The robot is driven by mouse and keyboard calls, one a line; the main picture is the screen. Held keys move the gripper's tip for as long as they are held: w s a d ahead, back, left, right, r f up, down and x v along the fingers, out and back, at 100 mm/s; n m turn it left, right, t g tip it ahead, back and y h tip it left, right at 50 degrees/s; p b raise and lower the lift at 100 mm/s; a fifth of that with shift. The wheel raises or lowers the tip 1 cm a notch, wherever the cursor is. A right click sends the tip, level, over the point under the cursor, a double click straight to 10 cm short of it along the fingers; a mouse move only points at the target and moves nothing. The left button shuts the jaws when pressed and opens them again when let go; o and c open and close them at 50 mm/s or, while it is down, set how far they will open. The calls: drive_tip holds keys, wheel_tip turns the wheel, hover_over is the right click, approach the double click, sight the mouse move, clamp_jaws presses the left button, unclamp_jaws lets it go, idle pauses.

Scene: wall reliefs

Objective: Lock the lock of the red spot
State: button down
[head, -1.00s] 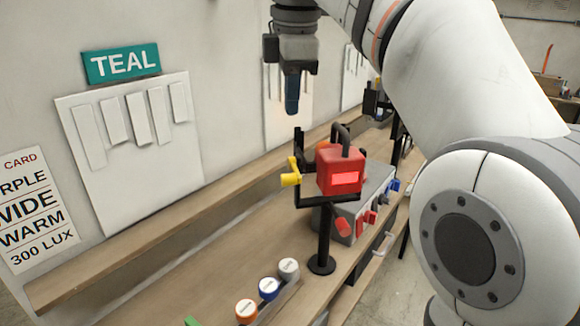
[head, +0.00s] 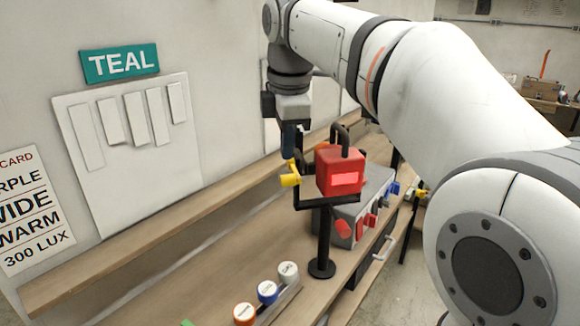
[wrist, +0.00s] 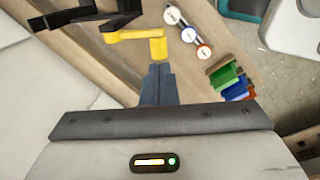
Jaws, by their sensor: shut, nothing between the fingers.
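The red spot (head: 340,172) is a red box lamp with a lit red front, held in a black yoke on a black stand (head: 325,240) on the bench. Its yellow lock lever (head: 290,180) sticks out on the left side of the yoke. The lever also shows in the wrist view (wrist: 157,48), just beyond my fingertips. My gripper (head: 288,153) points down just above the lever; its fingers are shut and empty. In the wrist view my gripper (wrist: 159,70) appears very close to the lever; I cannot tell whether they touch.
A grey box (head: 372,205) with red and blue knobs stands behind the stand. Several round capped pieces (head: 267,291) sit on the bench in front. A TEAL sign (head: 120,63) and a white relief panel (head: 130,155) are on the left wall. A wooden ledge (head: 150,235) runs along it.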

sight(286, 177)
drive_tip(key=shift+w+f, duration=0.2)
drive_tip(key=shift+f, duration=0.9)
drive_tip(key=shift+w+f, duration=0.2)
drive_tip(key=shift+f, duration=0.9)
